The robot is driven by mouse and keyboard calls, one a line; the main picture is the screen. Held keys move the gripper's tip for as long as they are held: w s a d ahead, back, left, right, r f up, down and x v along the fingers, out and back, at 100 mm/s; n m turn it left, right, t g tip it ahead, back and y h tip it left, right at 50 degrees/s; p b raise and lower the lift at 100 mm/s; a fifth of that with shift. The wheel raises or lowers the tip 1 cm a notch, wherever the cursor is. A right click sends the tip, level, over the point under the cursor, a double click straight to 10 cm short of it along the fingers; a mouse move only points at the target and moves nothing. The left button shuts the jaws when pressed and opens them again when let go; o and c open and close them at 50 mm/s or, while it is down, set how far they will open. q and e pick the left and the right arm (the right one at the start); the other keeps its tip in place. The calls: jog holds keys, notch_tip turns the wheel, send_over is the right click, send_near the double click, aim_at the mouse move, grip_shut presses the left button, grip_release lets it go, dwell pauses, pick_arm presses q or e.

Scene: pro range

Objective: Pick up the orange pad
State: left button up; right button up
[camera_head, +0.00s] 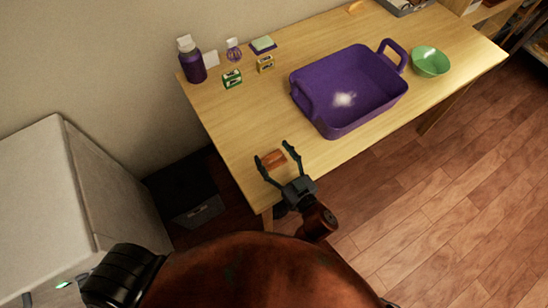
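A small orange-brown block-like piece (273,159), which looks like the orange pad, lies on the wooden table near its front left edge. My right gripper (273,154) is open, with one dark finger to the left of the pad and the other to its right. The fingers appear apart from the pad; I cannot tell how high they are above the table. My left gripper is not in view.
A purple tray (326,128) stands on the table (236,128), right of my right gripper. A green bowl (431,62) is beyond it. A purple bottle (193,64) and several small items stand at the back left. Another small orange thing (356,7) lies at the far edge.

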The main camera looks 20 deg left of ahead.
jog(key=c, duration=1.2)
jog(key=shift+o, duration=0.2)
